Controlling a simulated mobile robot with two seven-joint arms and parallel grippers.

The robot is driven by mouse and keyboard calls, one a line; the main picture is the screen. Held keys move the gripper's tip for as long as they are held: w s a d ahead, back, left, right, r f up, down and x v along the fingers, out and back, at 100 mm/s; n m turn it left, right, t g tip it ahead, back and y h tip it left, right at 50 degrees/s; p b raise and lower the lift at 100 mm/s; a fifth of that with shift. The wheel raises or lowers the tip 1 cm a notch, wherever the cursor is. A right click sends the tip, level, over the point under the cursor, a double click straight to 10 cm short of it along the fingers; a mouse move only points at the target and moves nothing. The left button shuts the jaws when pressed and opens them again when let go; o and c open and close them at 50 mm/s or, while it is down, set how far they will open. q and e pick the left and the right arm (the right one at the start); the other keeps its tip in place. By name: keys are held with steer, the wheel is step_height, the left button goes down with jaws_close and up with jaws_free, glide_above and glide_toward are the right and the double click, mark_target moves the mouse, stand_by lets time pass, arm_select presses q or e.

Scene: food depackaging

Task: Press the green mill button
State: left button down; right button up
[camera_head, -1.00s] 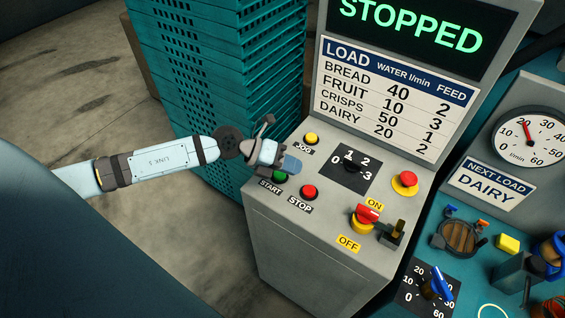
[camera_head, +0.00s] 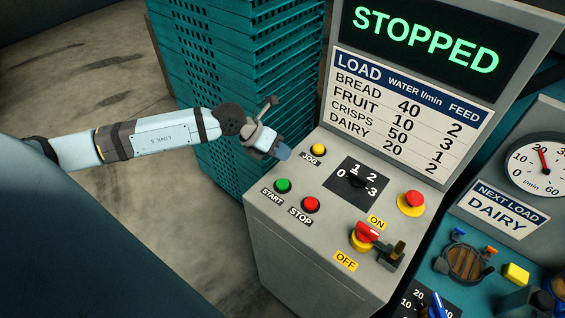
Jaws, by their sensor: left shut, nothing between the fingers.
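The green START button (camera_head: 283,186) is in full view on the grey sloped console (camera_head: 300,262), left of the red STOP button (camera_head: 311,205). My left gripper (camera_head: 283,152) is shut and empty. In the picture it lies above the green button, apart from it, and just left of the yellow JOG button (camera_head: 318,150). The screen (camera_head: 425,45) above the console reads STOPPED in green letters. My right gripper is not in view.
The console also carries a black 0-3 dial (camera_head: 357,182), a red emergency button (camera_head: 414,199) and a red ON/OFF switch (camera_head: 367,232). Stacked teal crates (camera_head: 235,60) stand behind my left arm. A gauge (camera_head: 543,165) is at right.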

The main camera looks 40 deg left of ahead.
mark_target(281, 181)
arm_select(q)
step_height(281, 181, down, 8)
steer(key=b, duration=0.5)
steer(key=shift+r, duration=0.15)
steer(key=shift+f, duration=0.35)
stand_by(0.8)
stand_by(0.6)
steer(key=shift+f+b, duration=0.2)
steer(key=shift+b, duration=0.1)
steer(key=shift+f, duration=0.2)
